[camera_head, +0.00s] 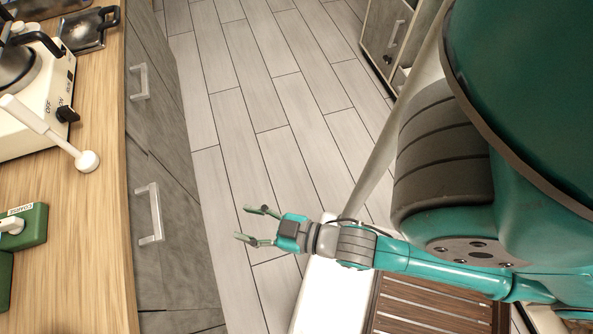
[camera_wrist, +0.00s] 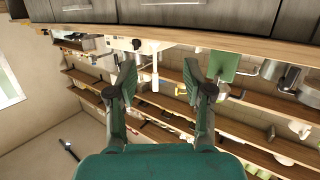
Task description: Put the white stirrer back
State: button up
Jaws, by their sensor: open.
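The white stirrer (camera_head: 62,143) has a long thick handle and a round disc end. In the head view it lies at the left, its handle across the white hotplate (camera_head: 50,115) and its disc over the wooden counter near the front edge. I cannot tell whether the disc touches the wood. My gripper (camera_head: 253,224) is open and empty, out over the floor to the right of the counter and apart from the stirrer. In the wrist view my gripper (camera_wrist: 159,76) shows both fingers spread with nothing between them.
The wooden counter (camera_head: 105,230) has grey drawers with handles (camera_head: 151,212) below it. A green block (camera_head: 30,222) with a white label and white piece lies at the left. A metal pot (camera_head: 15,68) and a black-handled tray (camera_head: 90,28) stand behind. Tiled floor (camera_head: 240,120) is clear.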

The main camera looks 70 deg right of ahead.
jog(key=f+v, duration=0.1)
jog(key=v, duration=1.1)
jog(key=shift+s+d+f+m+g+h, duration=0.2)
jog(key=shift+s+m+g+h, duration=0.1)
jog(key=shift+m+g, duration=0.1)
